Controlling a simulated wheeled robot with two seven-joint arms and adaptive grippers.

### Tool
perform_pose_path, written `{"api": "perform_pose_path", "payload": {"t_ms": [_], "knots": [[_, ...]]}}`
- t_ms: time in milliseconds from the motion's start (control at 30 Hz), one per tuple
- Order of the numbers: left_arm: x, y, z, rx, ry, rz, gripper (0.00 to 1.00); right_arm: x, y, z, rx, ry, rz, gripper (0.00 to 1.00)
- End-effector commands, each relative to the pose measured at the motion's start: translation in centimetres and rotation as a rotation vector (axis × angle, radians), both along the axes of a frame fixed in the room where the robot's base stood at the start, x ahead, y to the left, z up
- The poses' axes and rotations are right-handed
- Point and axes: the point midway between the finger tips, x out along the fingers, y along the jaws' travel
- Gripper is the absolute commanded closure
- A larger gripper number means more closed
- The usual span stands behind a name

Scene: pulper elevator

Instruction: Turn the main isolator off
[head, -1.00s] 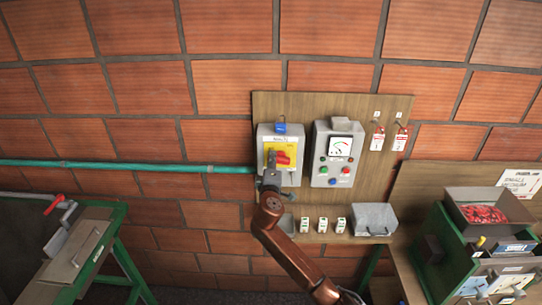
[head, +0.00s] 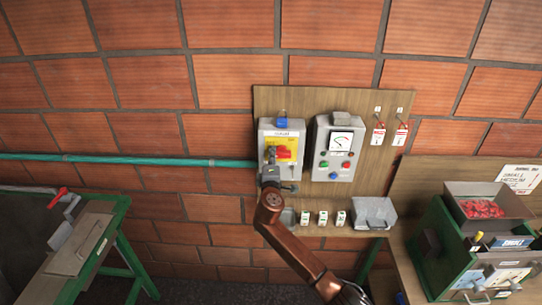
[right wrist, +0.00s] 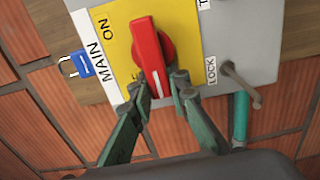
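The main isolator (head: 265,141) is a grey box with a yellow plate, a MAIN label and a red rotary handle (head: 284,153). In the wrist view the gripper's fingertips (right wrist: 160,88) flank the handle's end closely and appear to touch both sides. My left gripper is not in view.
A blue padlock (right wrist: 80,64) hangs beside the MAIN label. A grey meter box (head: 322,150) with buttons is right of the isolator. Red tags (head: 379,133) hang farther right. A small shelf with a grey box (head: 374,212) is below. A green machine (head: 440,245) stands at right.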

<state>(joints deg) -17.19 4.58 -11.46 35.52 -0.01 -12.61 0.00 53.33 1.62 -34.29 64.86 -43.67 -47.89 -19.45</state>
Motion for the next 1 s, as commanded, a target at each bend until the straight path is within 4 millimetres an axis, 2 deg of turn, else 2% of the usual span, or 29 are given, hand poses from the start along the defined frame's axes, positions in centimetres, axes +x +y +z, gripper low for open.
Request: {"api": "perform_pose_path", "payload": {"t_ms": [33,233,833,1000], "knots": [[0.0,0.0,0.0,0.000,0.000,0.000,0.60,0.4,-1.3,-0.5,-0.003,0.010,-0.024,0.81],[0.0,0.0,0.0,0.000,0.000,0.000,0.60,0.3,-1.1,-0.4,-0.002,0.009,-0.022,0.67],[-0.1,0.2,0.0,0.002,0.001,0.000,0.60,0.0,-0.3,-0.1,0.000,0.003,-0.007,0.67],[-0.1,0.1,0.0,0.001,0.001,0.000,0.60,-1.5,-0.2,-0.1,0.002,0.002,-0.006,0.67]]}}
